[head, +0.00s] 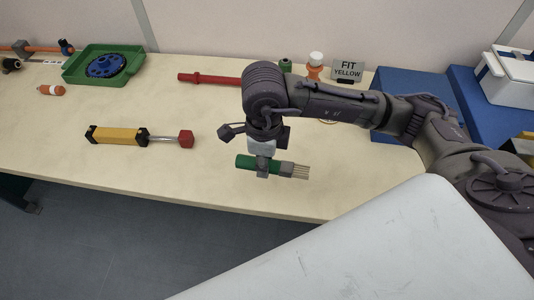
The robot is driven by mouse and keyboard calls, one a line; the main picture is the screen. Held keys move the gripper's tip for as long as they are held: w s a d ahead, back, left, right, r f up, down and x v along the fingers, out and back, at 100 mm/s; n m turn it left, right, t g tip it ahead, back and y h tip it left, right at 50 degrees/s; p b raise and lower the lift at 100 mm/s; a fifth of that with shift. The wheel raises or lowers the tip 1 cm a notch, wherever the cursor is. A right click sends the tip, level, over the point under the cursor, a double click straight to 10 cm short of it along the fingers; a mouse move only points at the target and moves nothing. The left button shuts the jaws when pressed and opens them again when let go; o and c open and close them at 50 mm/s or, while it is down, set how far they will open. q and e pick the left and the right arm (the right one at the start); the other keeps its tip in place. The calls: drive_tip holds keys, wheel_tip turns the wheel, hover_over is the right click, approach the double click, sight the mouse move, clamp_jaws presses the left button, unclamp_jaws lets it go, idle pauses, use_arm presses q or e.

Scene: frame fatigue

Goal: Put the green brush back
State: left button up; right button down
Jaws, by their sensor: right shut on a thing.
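The green brush (244,161) has a green handle on the left, a grey ferrule and pale bristles pointing right. My right gripper (263,168) points down and is shut on the brush near the middle of its handle. The brush lies level in the jaws, over the front part of the cream table (200,190). I cannot tell exactly how high it is above the table. My left gripper is not in view.
A yellow-and-black tool with a red end (117,136) lies left. A red bar (208,79) lies behind. A green tray (75,79) holds a blue disc (106,65). Blue mats lie right.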

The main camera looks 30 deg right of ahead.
drive_tip(key=w+f, duration=0.2)
drive_tip(key=w, duration=0.2)
drive_tip(key=w+f, duration=0.2)
drive_tip(key=w, duration=0.1)
drive_tip(key=w+f+p, duration=0.1)
drive_tip(key=w+f, duration=0.2)
drive_tip(key=w, duration=0.1)
drive_tip(key=shift+w+d, duration=0.25)
drive_tip(key=shift+w, duration=0.1)
wheel_tip(320, 180, down, 4)
drive_tip(key=shift+r+p, duration=0.2)
drive_tip(key=shift+p, duration=0.1)
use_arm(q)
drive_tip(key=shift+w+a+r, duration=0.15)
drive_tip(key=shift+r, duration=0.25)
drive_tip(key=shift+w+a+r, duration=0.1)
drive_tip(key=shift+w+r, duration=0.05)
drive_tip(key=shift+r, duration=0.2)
use_arm(e)
drive_tip(key=shift+f, duration=0.1)
drive_tip(key=shift+f, duration=0.15)
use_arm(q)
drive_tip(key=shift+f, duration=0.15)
use_arm(e)
drive_tip(key=c, duration=0.8)
unclamp_jaws()
drive_tip(key=shift+c, duration=0.2)
